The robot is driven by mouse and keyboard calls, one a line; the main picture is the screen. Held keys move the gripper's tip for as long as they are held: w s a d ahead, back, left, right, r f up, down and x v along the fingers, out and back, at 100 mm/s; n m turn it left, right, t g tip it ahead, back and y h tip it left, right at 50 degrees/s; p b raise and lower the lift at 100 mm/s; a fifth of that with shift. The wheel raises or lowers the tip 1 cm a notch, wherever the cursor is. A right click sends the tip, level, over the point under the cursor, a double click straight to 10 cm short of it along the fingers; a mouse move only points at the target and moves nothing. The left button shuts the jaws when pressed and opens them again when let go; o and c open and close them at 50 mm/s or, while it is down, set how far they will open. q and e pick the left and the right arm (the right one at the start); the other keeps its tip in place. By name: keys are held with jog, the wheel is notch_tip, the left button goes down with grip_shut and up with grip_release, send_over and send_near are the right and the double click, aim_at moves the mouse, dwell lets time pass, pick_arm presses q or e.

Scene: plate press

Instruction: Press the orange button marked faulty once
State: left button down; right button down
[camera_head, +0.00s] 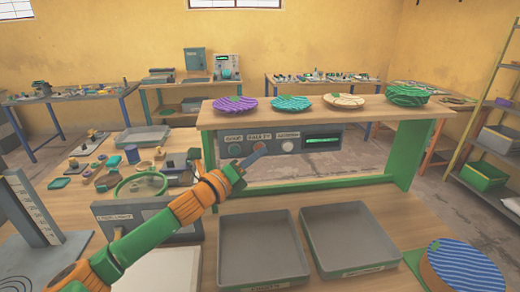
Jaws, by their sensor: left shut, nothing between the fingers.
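A grey control panel (330,160) under the raised shelf carries a row of three labelled round buttons. The left button (234,150) is dull green and the right button (288,146) is white. The middle orange button (260,147), under a label that reads like FAULTY, is partly hidden by my left gripper (252,157). My left gripper is shut and empty, with its fingertips at the orange button's lower left. I cannot tell whether they touch it. My right gripper is not in view.
Several patterned plates, such as a purple one (234,104), stand on the shelf (310,115) above the panel. A display (322,140) sits right of the buttons. Two grey trays (262,245) (345,236) lie in front. A blue striped plate (464,266) stands at the lower right.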

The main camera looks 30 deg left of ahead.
pick_arm(q)
jog(key=shift+w+a, duration=0.1)
jog(key=shift+w, duration=0.05)
dwell(0.4)
jog(key=shift+s+d, duration=0.45)
jog(key=shift+s, duration=0.2)
jog(key=s+d, duration=0.1)
jog(key=s, duration=0.1)
jog(key=s+d+b, duration=0.1)
jog(key=s+d, duration=0.1)
dwell(0.3)
dwell(0.6)
